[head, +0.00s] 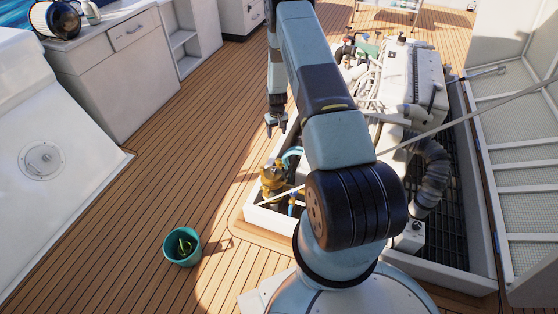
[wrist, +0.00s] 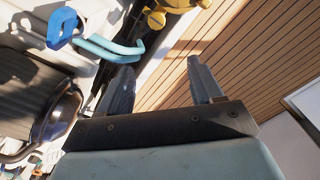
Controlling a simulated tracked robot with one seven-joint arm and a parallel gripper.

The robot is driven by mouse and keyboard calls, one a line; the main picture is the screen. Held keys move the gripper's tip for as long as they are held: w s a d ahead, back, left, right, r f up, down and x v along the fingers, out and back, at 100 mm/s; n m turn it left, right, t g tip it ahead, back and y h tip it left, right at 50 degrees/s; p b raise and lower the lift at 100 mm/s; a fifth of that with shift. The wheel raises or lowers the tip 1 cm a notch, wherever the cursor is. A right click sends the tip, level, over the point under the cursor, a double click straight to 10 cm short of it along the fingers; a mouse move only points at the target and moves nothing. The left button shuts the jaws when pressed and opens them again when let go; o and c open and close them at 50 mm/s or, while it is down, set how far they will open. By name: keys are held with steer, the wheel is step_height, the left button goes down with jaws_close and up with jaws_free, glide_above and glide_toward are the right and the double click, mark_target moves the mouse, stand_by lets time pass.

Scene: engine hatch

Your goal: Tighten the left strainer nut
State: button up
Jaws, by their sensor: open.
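A brass-yellow strainer (head: 274,178) stands at the left front corner of the open engine hatch (head: 262,217) in the head view. Part of its yellow body (wrist: 177,8) shows at the top edge of the wrist view, with a small yellow knob-like part (wrist: 156,19) beside it. I cannot tell which part is the left nut. My gripper (head: 276,130) hangs above the left side of the hatch, farther back than the strainer and apart from it. In the wrist view my gripper (wrist: 163,80) has its two fingers spread, with nothing between them.
A blue valve handle (wrist: 62,27) and light-blue pipe (wrist: 118,48) lie near the strainer. The white engine (head: 412,75) fills the hatch's back. A raised hatch lid (head: 515,150) stands at right. A teal bucket (head: 182,246) sits on open deck at left.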

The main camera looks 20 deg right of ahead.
glide_above(279, 160)
step_height(279, 160, down, 6)
step_height(279, 160, down, 13)
steer(key=shift+a, duration=0.1)
stand_by(0.5)
